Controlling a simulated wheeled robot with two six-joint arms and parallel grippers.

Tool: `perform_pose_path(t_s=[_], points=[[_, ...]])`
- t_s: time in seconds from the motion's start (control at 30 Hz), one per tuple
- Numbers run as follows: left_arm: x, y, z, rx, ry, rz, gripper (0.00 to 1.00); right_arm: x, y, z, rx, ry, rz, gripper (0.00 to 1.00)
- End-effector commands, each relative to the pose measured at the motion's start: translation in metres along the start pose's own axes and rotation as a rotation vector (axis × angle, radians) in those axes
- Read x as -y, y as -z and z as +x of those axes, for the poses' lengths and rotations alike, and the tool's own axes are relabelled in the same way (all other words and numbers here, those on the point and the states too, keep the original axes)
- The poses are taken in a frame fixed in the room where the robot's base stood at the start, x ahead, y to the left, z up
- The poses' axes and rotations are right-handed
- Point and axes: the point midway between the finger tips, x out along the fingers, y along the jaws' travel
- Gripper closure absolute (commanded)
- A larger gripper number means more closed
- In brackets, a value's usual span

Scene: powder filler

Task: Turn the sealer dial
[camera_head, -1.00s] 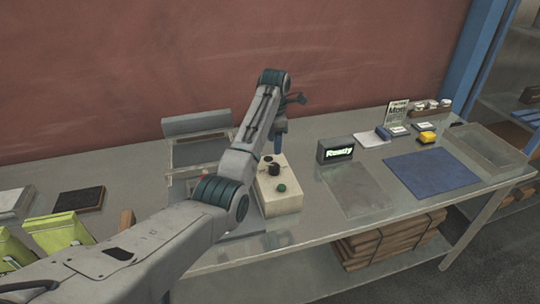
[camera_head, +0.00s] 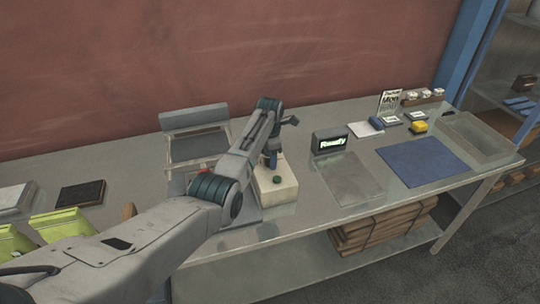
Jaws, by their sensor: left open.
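The cream control box (camera_head: 284,188) stands on the table next to a grey sealer-like frame (camera_head: 196,138). A dark green round knob (camera_head: 276,176) shows on its front top. My left gripper (camera_head: 271,160) reaches down from above at the back of the box top, behind the green knob. It is open, its fingers pointing down at the spot where the black dial stood in the earlier picture. The dial itself is hidden or merges with the dark fingers, and contact cannot be told. My right gripper is not in view.
My left arm covers part of the sealer frame. A display reading "Ready" (camera_head: 329,141) stands right of the box. Further right are a clear flat plate (camera_head: 352,180), a blue mat (camera_head: 425,160) and a tray (camera_head: 480,138). Green bins (camera_head: 62,230) lie at the left.

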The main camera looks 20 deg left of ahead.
Motion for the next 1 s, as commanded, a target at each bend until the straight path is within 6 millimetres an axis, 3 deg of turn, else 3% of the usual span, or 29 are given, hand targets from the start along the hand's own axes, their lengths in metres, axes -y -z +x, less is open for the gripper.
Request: perform_pose_path(t_s=[0.13, 0.37, 0.67, 1.0], points=[[0.0, 0.0, 0.0, 0.0, 0.0, 0.0, 0.47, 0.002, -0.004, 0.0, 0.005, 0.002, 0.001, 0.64], [0.0, 0.0, 0.0, 0.0, 0.0, 0.0, 0.9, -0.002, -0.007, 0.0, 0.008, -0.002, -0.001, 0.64], [0.0, 0.0, -0.001, -0.001, 0.0, 0.033, 0.9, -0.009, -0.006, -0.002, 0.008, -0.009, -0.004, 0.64], [0.0, 0.0, -0.001, -0.001, 0.001, 0.243, 0.9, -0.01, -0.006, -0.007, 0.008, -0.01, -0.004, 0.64]])
